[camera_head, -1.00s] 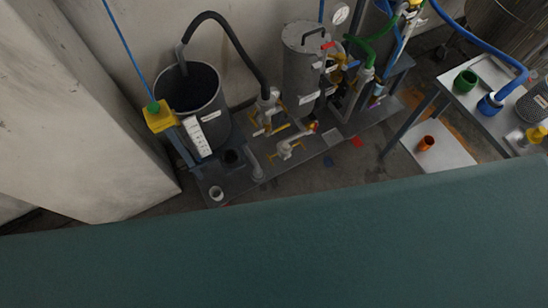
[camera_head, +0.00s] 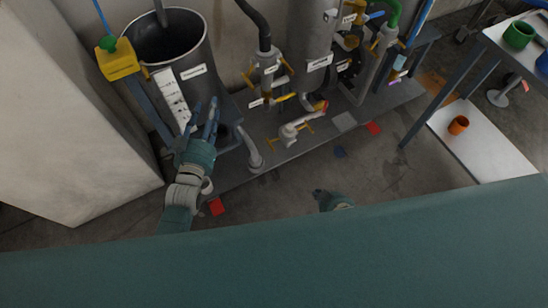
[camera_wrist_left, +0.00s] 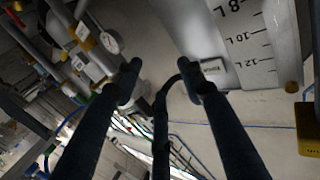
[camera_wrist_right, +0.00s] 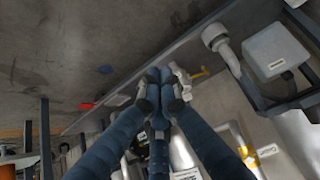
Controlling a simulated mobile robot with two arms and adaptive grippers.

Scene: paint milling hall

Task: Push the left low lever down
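Several small yellow levers sit on the low pipework: one on the left valve (camera_head: 256,102), one beside it (camera_head: 285,97), and others on the floor-level pipe fitting (camera_head: 305,117). I cannot tell for sure which is the left low lever. My left gripper (camera_head: 208,108) is in front of the grey bucket, left of the levers and apart from them. Its fingers are spread and empty in the left wrist view (camera_wrist_left: 162,85). My right gripper (camera_head: 322,196) is low, right of the pipe fitting, mostly hidden by my body. Its fingers are together and empty in the right wrist view (camera_wrist_right: 160,92).
A large grey bucket (camera_head: 195,70) with a white scale stands left, beside a yellow box (camera_head: 117,60). A grey tank (camera_head: 312,40) stands behind the levers. A table with a white lower shelf (camera_head: 480,145) is at right. Open floor (camera_head: 370,170) lies in front.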

